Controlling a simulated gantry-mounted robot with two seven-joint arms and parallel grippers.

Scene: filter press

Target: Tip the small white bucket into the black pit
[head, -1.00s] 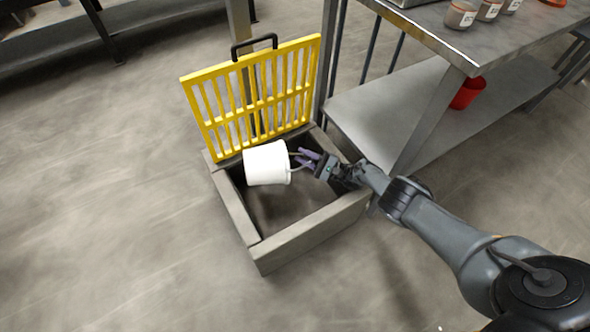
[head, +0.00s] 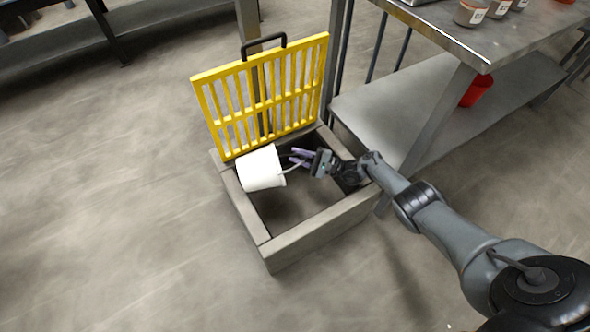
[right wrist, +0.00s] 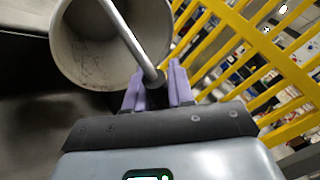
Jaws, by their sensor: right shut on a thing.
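The small white bucket (head: 260,168) is held over the pit's left rim in the head view, tilted onto its side. My right gripper (head: 299,158) is to the right of the bucket, shut on its handle. In the right wrist view the bucket (right wrist: 75,50) shows its open mouth, with dark specks inside. Its handle (right wrist: 125,32) runs into the fingers of my right gripper (right wrist: 158,92). The pit (head: 292,248) is a grey, square-walled frame with a dark inside, partly hidden by the bucket and gripper. My left gripper is not in view.
A yellow grate (head: 262,95) with a black handle (head: 263,43) stands raised at the pit's back edge, close behind the bucket. A metal table (head: 490,45) with jars stands at the right; a red bucket (head: 476,91) sits on its lower shelf. The floor at left is clear.

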